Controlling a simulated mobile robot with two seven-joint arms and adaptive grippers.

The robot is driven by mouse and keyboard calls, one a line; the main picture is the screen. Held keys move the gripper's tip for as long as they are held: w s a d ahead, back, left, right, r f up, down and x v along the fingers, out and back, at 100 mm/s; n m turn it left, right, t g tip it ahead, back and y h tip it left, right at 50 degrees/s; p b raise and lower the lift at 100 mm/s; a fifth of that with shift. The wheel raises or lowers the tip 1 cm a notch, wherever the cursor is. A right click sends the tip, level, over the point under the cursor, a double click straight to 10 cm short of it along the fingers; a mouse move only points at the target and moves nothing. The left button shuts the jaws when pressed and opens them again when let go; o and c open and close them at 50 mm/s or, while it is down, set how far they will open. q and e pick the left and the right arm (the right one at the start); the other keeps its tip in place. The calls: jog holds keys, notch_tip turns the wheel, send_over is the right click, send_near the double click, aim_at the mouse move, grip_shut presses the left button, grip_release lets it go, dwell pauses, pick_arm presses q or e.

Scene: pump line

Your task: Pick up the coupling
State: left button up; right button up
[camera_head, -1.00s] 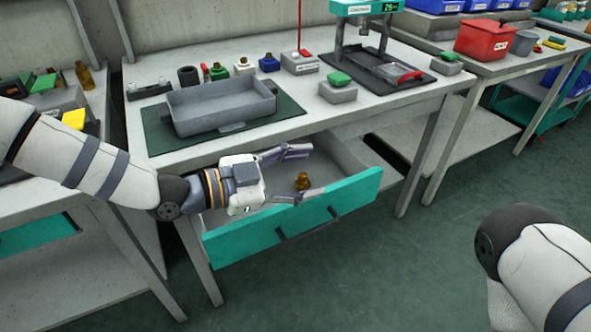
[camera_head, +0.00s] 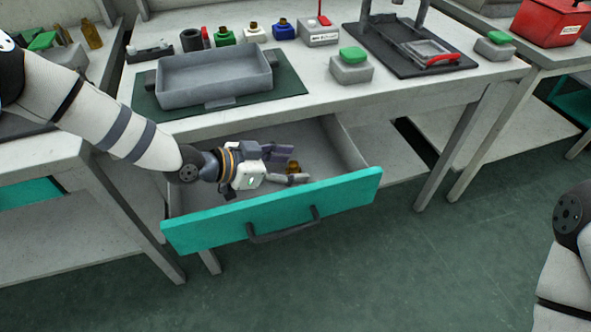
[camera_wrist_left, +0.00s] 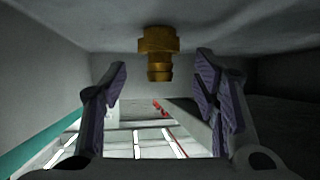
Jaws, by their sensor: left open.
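The coupling is a small brass fitting (camera_head: 293,167) on the floor of the open drawer with the teal front (camera_head: 275,214). My left gripper (camera_head: 291,163) reaches low into the drawer from the left, with its open fingers pointing at the coupling. In the left wrist view the coupling (camera_wrist_left: 158,52) appears at upper centre, in line with the gap between the purple-padded fingers (camera_wrist_left: 162,75). It lies at or just past the fingertips, and I see no contact. In the head view the fingers partly hide it. My right gripper is out of view.
The teal drawer front with its dark handle (camera_head: 284,227) stands close in front of my left gripper. Above is the bench with a grey tray (camera_head: 214,80) on a dark mat, bottles and a press stand. The rest of the drawer looks empty.

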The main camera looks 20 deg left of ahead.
pick_arm(q)
jog(key=shift+w+d+f, duration=0.4)
jog(key=shift+d, duration=0.05)
jog(key=shift+r, duration=0.1)
grip_shut()
